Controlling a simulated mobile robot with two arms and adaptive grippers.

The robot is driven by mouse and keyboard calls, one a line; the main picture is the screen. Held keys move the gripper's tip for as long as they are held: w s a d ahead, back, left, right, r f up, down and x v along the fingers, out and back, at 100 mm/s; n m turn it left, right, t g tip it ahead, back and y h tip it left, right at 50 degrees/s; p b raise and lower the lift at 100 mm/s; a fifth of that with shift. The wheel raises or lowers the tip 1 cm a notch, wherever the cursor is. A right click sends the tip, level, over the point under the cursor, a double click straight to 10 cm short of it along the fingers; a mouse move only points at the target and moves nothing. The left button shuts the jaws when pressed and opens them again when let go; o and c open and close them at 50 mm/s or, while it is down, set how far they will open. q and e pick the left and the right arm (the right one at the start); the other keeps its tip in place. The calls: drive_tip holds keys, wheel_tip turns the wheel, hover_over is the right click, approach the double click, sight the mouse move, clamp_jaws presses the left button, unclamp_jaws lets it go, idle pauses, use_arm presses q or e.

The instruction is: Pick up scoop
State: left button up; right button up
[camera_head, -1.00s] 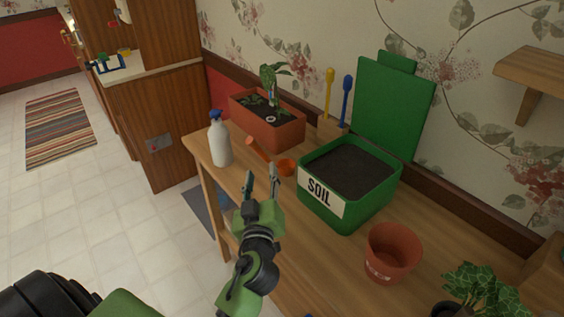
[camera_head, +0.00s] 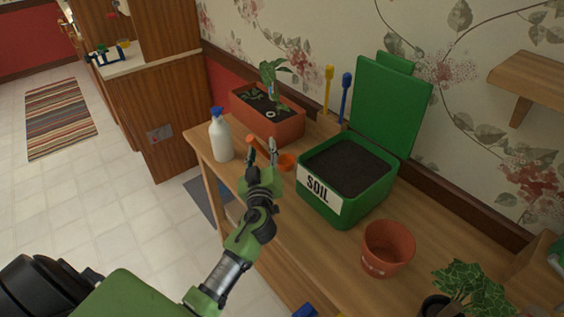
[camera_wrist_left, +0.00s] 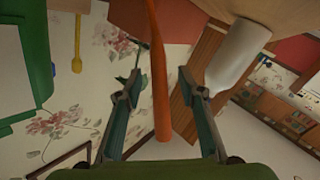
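In the left wrist view the orange handle (camera_wrist_left: 158,75) runs between the two spread fingers, with a gap on both sides. I cannot tell how far the fingers are above the handle. My right gripper is not in view.
A white spray bottle (camera_head: 220,138) stands left of the gripper. A terracotta planter (camera_head: 275,127) is behind the scoop. A green soil box (camera_head: 345,208) stands to the right, with an empty pot (camera_head: 387,250) nearer. The tabletop (camera_head: 310,246) in front is clear.

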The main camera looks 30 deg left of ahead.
use_arm(q)
clamp_jaws()
drive_tip(key=shift+r, duration=0.15)
